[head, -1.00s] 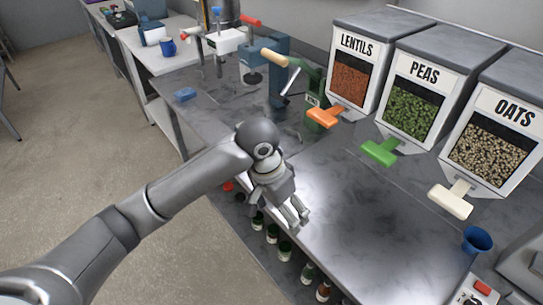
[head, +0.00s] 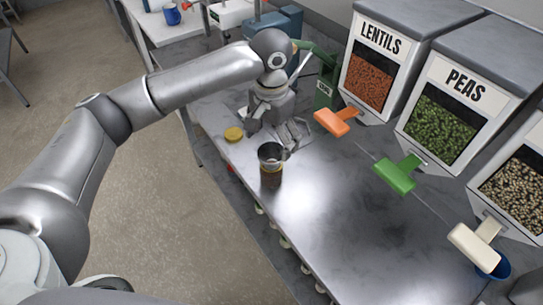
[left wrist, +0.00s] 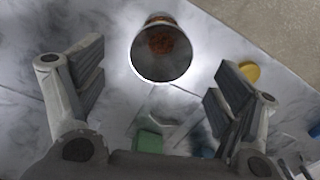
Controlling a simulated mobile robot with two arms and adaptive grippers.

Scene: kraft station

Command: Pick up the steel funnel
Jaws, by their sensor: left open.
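The steel funnel (head: 270,152) sits in the mouth of a dark-filled jar (head: 271,178) near the counter's front edge. In the left wrist view the funnel (left wrist: 161,54) shows as a grey round cone with something brown visible through it. My left gripper (head: 284,136) is just behind the funnel in the head view, pointing down, open and empty. In the left wrist view its two fingers (left wrist: 160,80) are spread wide, with the funnel beyond and between them. I cannot tell the exact gap. My right gripper is in neither view.
A yellow lid (head: 233,134) lies left of the jar. The counter right of the jar is clear.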

